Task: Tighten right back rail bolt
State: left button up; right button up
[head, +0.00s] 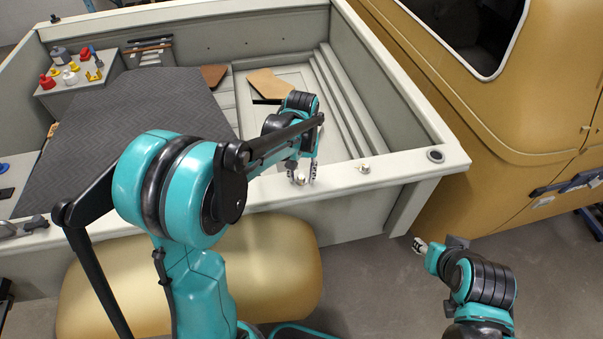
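The pale rail (232,197) runs along the near side of the truck bed. Two light-coloured bolts stand on it: one bolt (300,180) near the middle of the view, and another bolt (365,168) further right, with nothing over it. My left gripper (302,177) points down at the rail with its fingers apart, one on each side of the middle bolt. A gap seems to show between the fingers and that bolt. My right gripper (420,246) is low at the right, off the truck and away from both bolts; its finger opening is too small to judge.
A dark ribbed mat (130,105) and a tan board (270,84) lie in the bed. A grey box (85,90) at the back left carries small red, yellow and white items. A yellow-brown cab body (500,130) bounds the right. Floor is open around my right gripper.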

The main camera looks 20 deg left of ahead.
pick_arm(q)
grip_shut()
jog(key=shift+m, duration=0.3)
jog(key=m+b, duration=0.1)
jog(key=m, duration=0.2)
jog(key=m+b, duration=0.1)
jog(key=m, duration=0.4)
jog(key=m+b, duration=0.1)
jog(key=m, duration=1.1)
jog(key=shift+m, duration=0.3)
dwell(0.3)
